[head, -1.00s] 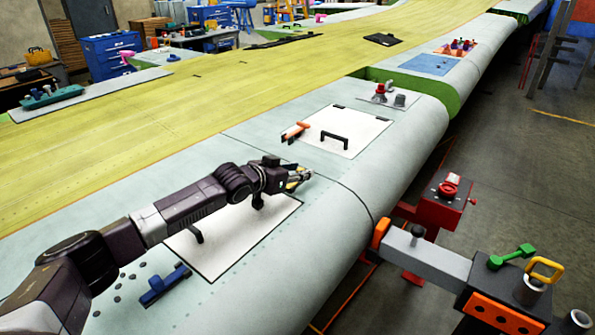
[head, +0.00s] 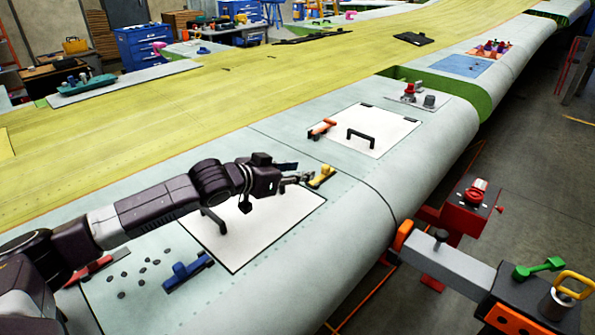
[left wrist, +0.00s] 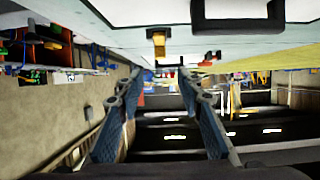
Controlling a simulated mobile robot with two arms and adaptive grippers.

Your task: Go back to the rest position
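My left gripper (head: 298,178) is over the wing skin, near the far right corner of the near white panel (head: 250,232). Its fingertips are just left of a small yellow clamp (head: 321,177) on the panel's edge. In the left wrist view my left gripper (left wrist: 162,80) has its fingers spread with nothing between them. The yellow clamp (left wrist: 158,42) shows beyond the tips, apart from them. The panel's black handle (head: 213,218) is partly under my forearm. My right gripper does not show.
A blue clamp (head: 188,271) and a red clamp (head: 98,269) sit near the panel. Farther along are an orange clamp (head: 321,128) and a second white panel (head: 375,134). A grey jig arm (head: 445,262) and red stand (head: 470,203) are beside the wing's edge.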

